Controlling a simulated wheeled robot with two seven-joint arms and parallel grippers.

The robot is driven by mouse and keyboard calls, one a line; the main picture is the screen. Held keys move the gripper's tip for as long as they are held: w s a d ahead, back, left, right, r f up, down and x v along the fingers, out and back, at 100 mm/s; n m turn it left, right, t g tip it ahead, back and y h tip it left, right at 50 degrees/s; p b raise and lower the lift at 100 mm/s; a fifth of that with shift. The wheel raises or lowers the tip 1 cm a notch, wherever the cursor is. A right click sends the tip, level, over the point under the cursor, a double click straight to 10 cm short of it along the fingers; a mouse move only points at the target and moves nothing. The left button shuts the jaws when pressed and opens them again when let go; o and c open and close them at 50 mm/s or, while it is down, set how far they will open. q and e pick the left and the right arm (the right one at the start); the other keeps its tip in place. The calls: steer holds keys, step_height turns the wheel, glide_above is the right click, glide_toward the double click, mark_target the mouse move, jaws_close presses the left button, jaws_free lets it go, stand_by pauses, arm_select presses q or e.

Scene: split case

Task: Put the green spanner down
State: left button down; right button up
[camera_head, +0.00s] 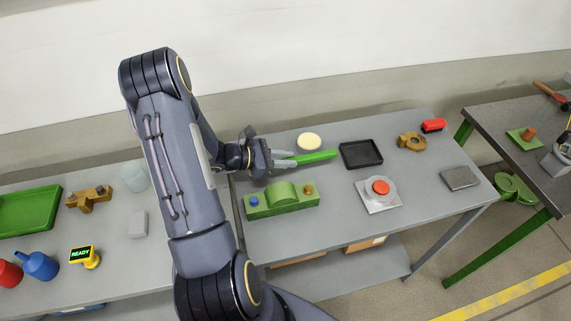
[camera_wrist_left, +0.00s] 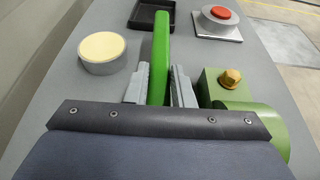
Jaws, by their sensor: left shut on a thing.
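The green spanner (camera_head: 318,156) is a long green bar, held between the fingers of my left gripper (camera_head: 288,161). In the left wrist view the spanner (camera_wrist_left: 161,50) runs forward from between the two grey fingertips of the left gripper (camera_wrist_left: 160,84). Its far end points toward a black tray. Its near end is hidden behind the gripper body. I cannot tell whether the spanner touches the table (camera_head: 330,215). My right gripper is not in view.
A green block with a half-round hump (camera_head: 282,199) stands just in front of the gripper. A cream round disc (camera_head: 309,141) is behind the spanner. A black tray (camera_head: 361,153), a red button on a grey base (camera_head: 379,190), and a brass nut (camera_head: 411,141) lie to the right.

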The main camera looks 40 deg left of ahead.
arm_select(q)
step_height(320, 180, down, 3)
steer(key=shift+r, duration=0.1)
steer(key=shift+f, duration=0.25)
steer(key=c, duration=1.3)
jaws_free()
steer(key=shift+r, duration=0.1)
steer(key=shift+o, duration=0.2)
